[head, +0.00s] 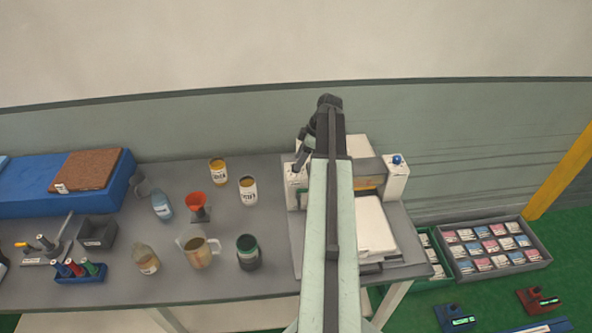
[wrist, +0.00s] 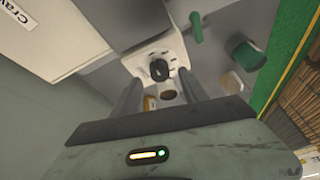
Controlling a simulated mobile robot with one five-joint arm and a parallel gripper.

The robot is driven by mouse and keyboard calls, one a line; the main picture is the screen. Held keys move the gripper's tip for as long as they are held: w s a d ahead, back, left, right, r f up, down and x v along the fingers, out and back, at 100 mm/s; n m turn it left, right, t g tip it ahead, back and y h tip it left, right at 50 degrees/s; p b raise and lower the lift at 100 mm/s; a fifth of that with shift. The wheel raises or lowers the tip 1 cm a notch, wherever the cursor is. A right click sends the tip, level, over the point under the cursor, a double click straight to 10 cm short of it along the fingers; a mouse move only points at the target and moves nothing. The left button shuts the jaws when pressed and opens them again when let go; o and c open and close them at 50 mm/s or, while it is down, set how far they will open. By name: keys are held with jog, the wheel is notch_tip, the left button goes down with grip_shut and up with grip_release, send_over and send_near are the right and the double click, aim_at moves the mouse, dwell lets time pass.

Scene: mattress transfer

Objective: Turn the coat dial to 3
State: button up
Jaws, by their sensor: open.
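The coat dial (wrist: 159,69) shows in the wrist view as a dark round knob on a white panel (wrist: 150,52) with small marks around it. Its setting is too small to read. My gripper (wrist: 160,78) is open, its two fingers on either side of the dial in the picture. I cannot tell whether they touch it. In the head view my gripper (head: 299,164) points down at the white left end block (head: 296,194) of the coating machine. My arm hides much of the machine, and the dial is not clear there.
The machine's right end block (head: 396,184) carries a blue knob (head: 397,159). Left of the machine, a labelled jar (head: 248,190), a dark green jar (head: 248,252), a red funnel (head: 197,205) and a jug (head: 198,252) stand on the grey table (head: 110,288). The wall is close behind.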

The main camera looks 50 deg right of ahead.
jog(key=b+x, duration=0.1)
jog(key=x, duration=0.1)
jog(key=shift+f, duration=0.3)
jog(key=shift+a+r, duration=0.1)
jog(key=shift+c, duration=0.3)
jog(key=c, duration=1)
jog(key=shift+w, duration=0.15)
grip_shut()
